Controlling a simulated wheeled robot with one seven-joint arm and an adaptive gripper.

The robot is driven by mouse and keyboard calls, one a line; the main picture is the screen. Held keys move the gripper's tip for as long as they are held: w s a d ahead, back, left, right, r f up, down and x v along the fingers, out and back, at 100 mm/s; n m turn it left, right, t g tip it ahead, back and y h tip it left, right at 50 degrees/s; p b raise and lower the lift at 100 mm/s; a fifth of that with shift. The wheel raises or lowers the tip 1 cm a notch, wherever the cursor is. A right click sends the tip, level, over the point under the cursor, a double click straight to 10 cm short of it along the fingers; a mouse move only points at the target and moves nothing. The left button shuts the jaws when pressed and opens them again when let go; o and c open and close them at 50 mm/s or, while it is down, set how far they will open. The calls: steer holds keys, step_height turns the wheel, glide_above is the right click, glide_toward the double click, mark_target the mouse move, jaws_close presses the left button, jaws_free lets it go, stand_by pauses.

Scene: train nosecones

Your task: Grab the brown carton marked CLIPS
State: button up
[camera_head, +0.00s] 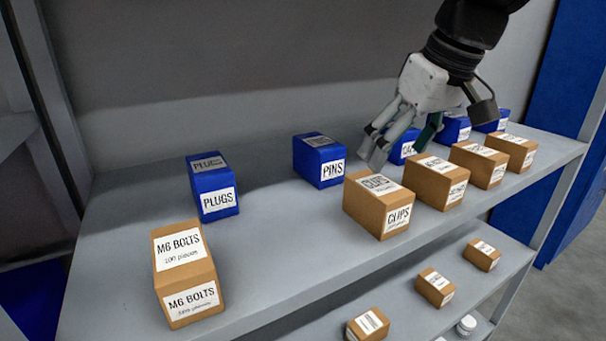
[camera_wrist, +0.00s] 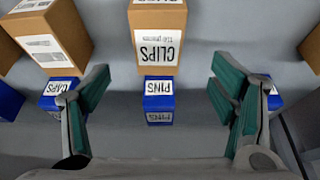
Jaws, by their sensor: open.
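The brown carton marked CLIPS (camera_head: 378,205) stands upright on the upper shelf, in the front row near the middle. In the wrist view the CLIPS carton (camera_wrist: 157,32) is at the top centre, its label upside down. My gripper (camera_head: 377,150) is above and behind the carton in the head view, pointing down, with nothing between its fingers. In the wrist view its two green-padded fingers (camera_wrist: 160,88) are spread wide, to the left and right of the carton's line. I cannot tell the exact height gap between fingertips and carton.
A blue PINS box (camera_head: 319,161) stands behind-left of the CLIPS carton, and a blue PLUGS box (camera_head: 213,187) farther left. A brown M6 BOLTS carton (camera_head: 186,273) is at front left. Another brown carton (camera_head: 436,182) stands close on the right. Bare shelf (camera_head: 275,235) lies left of CLIPS.

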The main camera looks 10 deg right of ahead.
mark_target(371, 200)
steer(key=x, duration=0.6)
steer(key=p+x, duration=0.1)
steer(key=x, duration=0.5)
steer(key=shift+w+d+f, duration=0.15)
steer(key=shift+f, duration=0.15)
steer(key=shift+f, duration=0.25)
steer(key=c, duration=1.3)
